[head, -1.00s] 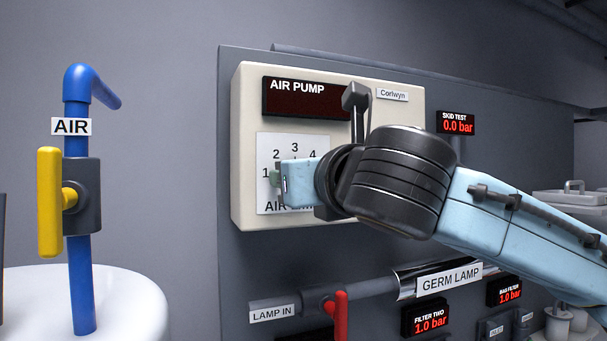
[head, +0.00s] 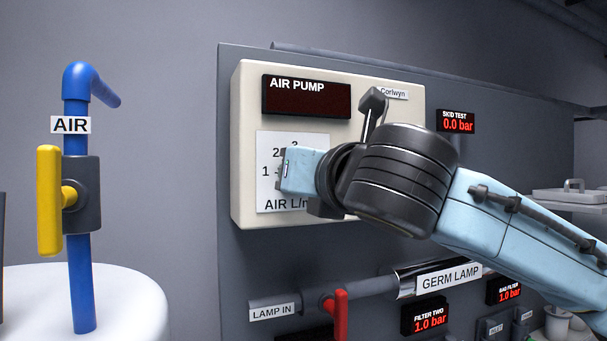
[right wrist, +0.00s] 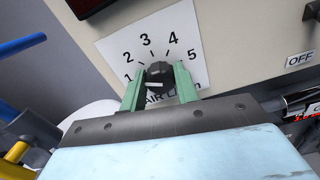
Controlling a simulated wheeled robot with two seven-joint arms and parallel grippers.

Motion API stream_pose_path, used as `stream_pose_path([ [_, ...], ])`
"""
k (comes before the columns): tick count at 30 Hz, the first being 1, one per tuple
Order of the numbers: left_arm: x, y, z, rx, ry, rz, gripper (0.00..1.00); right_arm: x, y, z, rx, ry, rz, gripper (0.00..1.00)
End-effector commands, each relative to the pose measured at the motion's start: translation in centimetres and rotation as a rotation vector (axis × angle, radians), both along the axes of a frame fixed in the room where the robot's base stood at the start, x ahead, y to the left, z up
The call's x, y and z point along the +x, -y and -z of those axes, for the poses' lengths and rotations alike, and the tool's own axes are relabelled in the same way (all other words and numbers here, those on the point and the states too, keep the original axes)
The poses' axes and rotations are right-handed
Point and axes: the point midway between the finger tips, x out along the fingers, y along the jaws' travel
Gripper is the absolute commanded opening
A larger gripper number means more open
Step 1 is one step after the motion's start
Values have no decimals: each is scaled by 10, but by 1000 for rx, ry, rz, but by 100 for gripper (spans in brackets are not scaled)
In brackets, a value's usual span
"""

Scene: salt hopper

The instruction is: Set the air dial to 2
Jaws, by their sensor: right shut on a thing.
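The air dial is a black knob (right wrist: 159,74) on a white scale card (right wrist: 178,25) numbered 1 to 5, seen in the right wrist view. A pale mark shows on the knob, but I cannot tell which number it points to. The green fingers of my right gripper (right wrist: 158,79) stand on either side of the knob and are shut on it. In the head view my right gripper (head: 281,170) covers the knob and part of the scale card (head: 268,145). My left gripper is not in view.
The cream air pump box (head: 245,100) has a dark, blank display (head: 306,97). A blue air pipe (head: 80,285) with a yellow handle (head: 49,200) stands left. Below the box are a red handle (head: 341,315) and the germ lamp pipe (head: 365,288).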

Motion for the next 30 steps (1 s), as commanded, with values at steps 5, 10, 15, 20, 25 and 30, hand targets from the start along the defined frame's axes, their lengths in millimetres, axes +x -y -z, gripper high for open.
stream_pose_path([
  [5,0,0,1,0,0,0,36,0,1,0,134,-54,-1,8],
  [10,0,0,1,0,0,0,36,0,1,0,247,-102,0,8],
  [15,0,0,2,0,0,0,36,0,1,0,335,-138,-1,8],
  [20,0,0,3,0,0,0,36,1,2,0,387,-158,0,8],
  [25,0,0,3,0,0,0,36,1,2,0,414,-169,1,8],
  [30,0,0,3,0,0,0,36,1,2,0,420,-171,1,8],
])
